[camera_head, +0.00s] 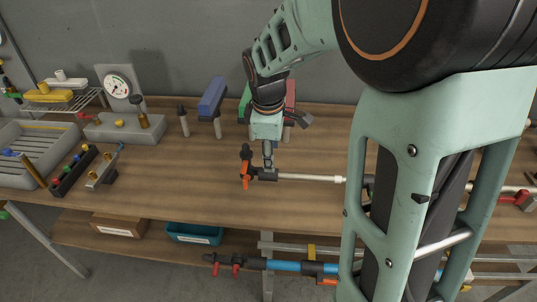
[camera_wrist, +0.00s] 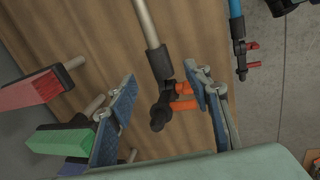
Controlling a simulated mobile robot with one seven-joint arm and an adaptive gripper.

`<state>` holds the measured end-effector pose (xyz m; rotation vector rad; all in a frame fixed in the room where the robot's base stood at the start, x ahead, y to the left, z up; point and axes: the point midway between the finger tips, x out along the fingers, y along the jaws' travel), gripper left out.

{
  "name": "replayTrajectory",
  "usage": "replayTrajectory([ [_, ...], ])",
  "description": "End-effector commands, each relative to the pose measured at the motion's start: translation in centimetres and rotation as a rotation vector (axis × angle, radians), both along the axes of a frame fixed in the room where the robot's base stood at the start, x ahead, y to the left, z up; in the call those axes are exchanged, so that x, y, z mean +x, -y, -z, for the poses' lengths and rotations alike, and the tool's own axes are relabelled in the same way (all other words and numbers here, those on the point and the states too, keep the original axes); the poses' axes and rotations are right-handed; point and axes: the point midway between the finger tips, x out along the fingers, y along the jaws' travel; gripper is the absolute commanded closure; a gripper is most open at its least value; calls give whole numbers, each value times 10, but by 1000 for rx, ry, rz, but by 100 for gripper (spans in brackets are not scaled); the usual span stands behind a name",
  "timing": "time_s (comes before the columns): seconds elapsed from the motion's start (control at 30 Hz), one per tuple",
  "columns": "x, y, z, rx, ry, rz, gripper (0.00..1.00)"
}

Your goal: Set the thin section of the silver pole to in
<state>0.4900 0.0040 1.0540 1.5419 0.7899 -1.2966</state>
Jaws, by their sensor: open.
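The silver pole (camera_head: 312,178) lies left to right along the front part of the workbench. Its left end carries a dark fitting with orange levers (camera_head: 246,172). My arm hides the pole farther right, so I cannot tell how far its thin section is out. In the wrist view the silver pole (camera_wrist: 145,22) comes down from the top to the dark fitting (camera_wrist: 160,92) with orange levers. My gripper (camera_head: 268,160) is at this left end. Its blue-padded fingers (camera_wrist: 160,82) are spread on either side of the fitting, with nothing gripped between them.
A blue pole (camera_head: 286,266) with red levers is below the bench's front edge. Red (camera_wrist: 30,92) and green (camera_wrist: 60,140) blocks with handles stand at the back of the bench. A gauge stand (camera_head: 118,88) and trays are at left.

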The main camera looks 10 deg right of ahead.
Motion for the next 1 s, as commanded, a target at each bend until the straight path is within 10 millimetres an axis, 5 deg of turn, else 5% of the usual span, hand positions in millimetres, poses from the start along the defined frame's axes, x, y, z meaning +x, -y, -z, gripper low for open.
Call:
replayTrajectory([
  [0.23, 9, -7, 15, -1, 7, -61, 55],
  [0.7, 27, 0, 92, -2, 6, -58, 55],
  [1.0, 32, 1, 105, -2, 9, -57, 55],
])
